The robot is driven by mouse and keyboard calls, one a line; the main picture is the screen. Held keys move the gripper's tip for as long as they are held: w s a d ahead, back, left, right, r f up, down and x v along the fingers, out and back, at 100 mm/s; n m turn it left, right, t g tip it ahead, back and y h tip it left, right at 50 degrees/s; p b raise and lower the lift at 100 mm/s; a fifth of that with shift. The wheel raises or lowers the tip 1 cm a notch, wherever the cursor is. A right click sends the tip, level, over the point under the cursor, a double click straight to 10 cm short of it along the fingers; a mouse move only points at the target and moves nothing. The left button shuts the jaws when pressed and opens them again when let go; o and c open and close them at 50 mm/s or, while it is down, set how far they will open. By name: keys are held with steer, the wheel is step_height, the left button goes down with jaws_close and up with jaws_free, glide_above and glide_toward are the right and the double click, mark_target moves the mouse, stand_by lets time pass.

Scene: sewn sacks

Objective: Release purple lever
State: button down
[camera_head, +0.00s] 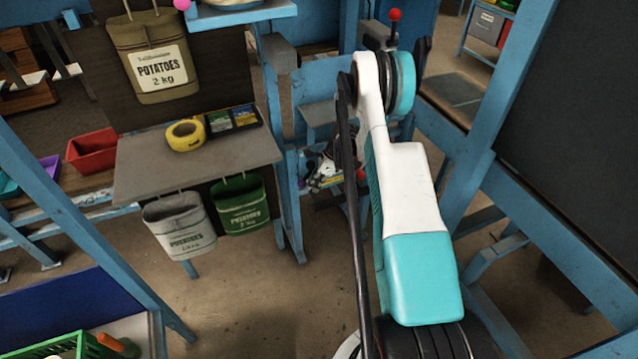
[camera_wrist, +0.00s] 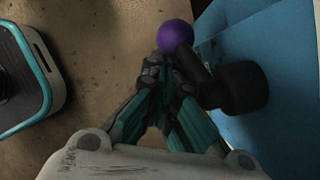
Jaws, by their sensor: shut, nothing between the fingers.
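The purple lever shows in the wrist view: a round purple knob (camera_wrist: 175,36) on a short black rod, which runs to a dark round hub (camera_wrist: 240,87) by a blue panel. My gripper (camera_wrist: 166,62) is shut and empty, its fingertips just below the knob in the picture and close beside the rod. I cannot tell whether they touch it. In the head view I cannot make out the purple lever; my white and teal arm covers part of that area.
A blue post (camera_head: 285,160) and a grey shelf (camera_head: 135,180) with yellow tape (camera_head: 186,134) stand left of my arm. White (camera_head: 180,225) and green (camera_head: 240,205) potato sacks hang below it. A red-knobbed lever (camera_head: 395,14) stands behind my arm.

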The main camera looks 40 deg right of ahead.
steer(key=shift+w+a+r, duration=0.1)
steer(key=shift+a, duration=0.3)
stand_by(1.2)
steer(key=s+d+r+p, duration=0.3)
steer(key=s+d+r, duration=0.2)
steer(key=d, duration=0.4)
steer(key=shift+r+p, duration=0.25)
steer(key=shift+p, duration=0.15)
